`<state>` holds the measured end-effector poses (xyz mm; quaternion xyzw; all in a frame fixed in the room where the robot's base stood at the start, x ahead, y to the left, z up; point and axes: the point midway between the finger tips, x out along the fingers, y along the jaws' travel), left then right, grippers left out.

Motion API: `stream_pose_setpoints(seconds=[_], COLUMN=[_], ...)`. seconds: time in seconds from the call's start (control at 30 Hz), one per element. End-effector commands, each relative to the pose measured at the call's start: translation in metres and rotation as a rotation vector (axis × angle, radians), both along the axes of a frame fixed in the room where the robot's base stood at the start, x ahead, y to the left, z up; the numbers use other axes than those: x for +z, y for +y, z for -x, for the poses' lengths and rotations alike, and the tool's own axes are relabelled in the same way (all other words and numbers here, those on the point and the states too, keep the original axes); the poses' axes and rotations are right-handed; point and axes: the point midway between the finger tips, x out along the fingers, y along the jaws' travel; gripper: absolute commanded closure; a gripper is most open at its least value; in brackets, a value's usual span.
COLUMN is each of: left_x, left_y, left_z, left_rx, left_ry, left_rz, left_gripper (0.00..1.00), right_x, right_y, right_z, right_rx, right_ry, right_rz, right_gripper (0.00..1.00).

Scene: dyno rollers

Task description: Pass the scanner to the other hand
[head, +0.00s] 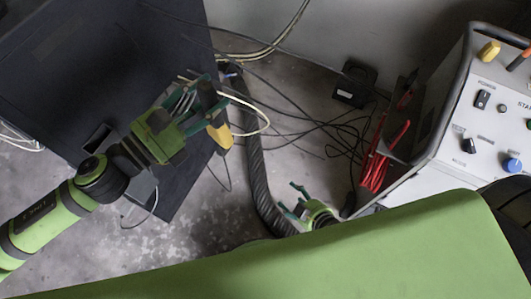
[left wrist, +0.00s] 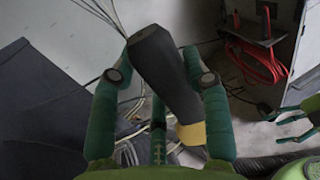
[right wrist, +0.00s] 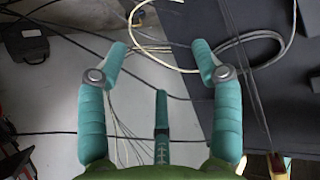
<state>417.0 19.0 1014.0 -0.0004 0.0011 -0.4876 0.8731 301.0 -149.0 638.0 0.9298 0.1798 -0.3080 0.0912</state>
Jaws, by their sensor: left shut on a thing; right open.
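The scanner (head: 220,134), with a black grip and a yellow head, is held by my left gripper (head: 198,105) above the floor beside the dark cabinet. In the left wrist view the scanner's black body (left wrist: 160,65) lies tilted between the fingers, with its yellow part (left wrist: 192,134) low near the palm. My right gripper (head: 298,203) is open and empty, lower and to the right of the scanner, apart from it. In the right wrist view only air lies between its fingers (right wrist: 160,62). A yellow and red piece (right wrist: 278,166) shows at that view's lower right corner, partly cut off.
A dark cabinet (head: 90,70) stands at the left. A control console (head: 470,130) with knobs is at the right, with red cables (head: 375,160) hanging beside it. A black corrugated hose (head: 257,170) and loose cables cross the floor. A small black box (head: 354,84) lies by the wall.

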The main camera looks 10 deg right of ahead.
Motion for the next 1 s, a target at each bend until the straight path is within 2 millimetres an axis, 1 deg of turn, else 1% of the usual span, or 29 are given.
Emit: stream_pose_setpoints(seconds=[0.03,0.07,0.1,0.17,0.2,0.27,0.3,0.4,0.5,0.6,0.7,0.8,0.87,1.0], left_x=[0.001,0.001,0.001,0.001,0.001,0.001,0.001,0.001,0.001,0.001,0.001,0.001,0.001,0.001], left_y=[0.0,0.0,0.0,0.0,0.0,0.0,0.0,0.0,0.0,0.0,0.0,0.0,0.0,0.0], left_z=[0.0,0.0,0.0,0.0,0.0,0.0,0.0,0.0,0.0,0.0,0.0,0.0,0.0,0.0], left_rx=[-0.001,-0.001,-0.001,-0.001,-0.001,-0.001,-0.001,-0.001,-0.001,-0.001,-0.001,-0.001,-0.001,-0.001], left_ry=[-0.002,-0.002,-0.002,-0.002,-0.002,-0.002,-0.002,-0.002,-0.002,-0.002,-0.002,-0.002,-0.002,-0.002], left_rz=[0.001,0.001,0.001,0.001,0.001,0.001,0.001,0.001,0.001,0.001,0.001,0.001,0.001,0.001], left_gripper=[1.0,1.0,1.0,1.0,1.0,1.0,1.0,1.0,1.0,1.0,1.0,1.0,1.0,1.0], right_x=[0.028,0.045,0.067,0.101,0.124,0.158,0.18,0.23,0.271,0.299,0.315,0.321,0.322,0.323], right_y=[0.01,0.017,0.024,0.036,0.044,0.053,0.059,0.072,0.079,0.083,0.085,0.088,0.09,0.1], right_z=[-0.006,-0.01,-0.014,-0.017,-0.019,-0.02,-0.019,-0.015,-0.01,-0.006,-0.004,-0.006,-0.009,-0.025], right_rx=[0.022,0.033,0.049,0.071,0.086,0.105,0.118,0.144,0.165,0.176,0.183,0.185,0.185,0.186], right_ry=[-0.057,-0.09,-0.135,-0.197,-0.237,-0.295,-0.332,-0.411,-0.474,-0.517,-0.54,-0.551,-0.553,-0.556], right_rz=[-0.027,-0.044,-0.067,-0.103,-0.129,-0.166,-0.19,-0.248,-0.295,-0.329,-0.349,-0.357,-0.358,-0.358], right_gripper=[0.34,0.34,0.34,0.34,0.34,0.34,0.34,0.34,0.34,0.34,0.34,0.34,0.34,0.34])
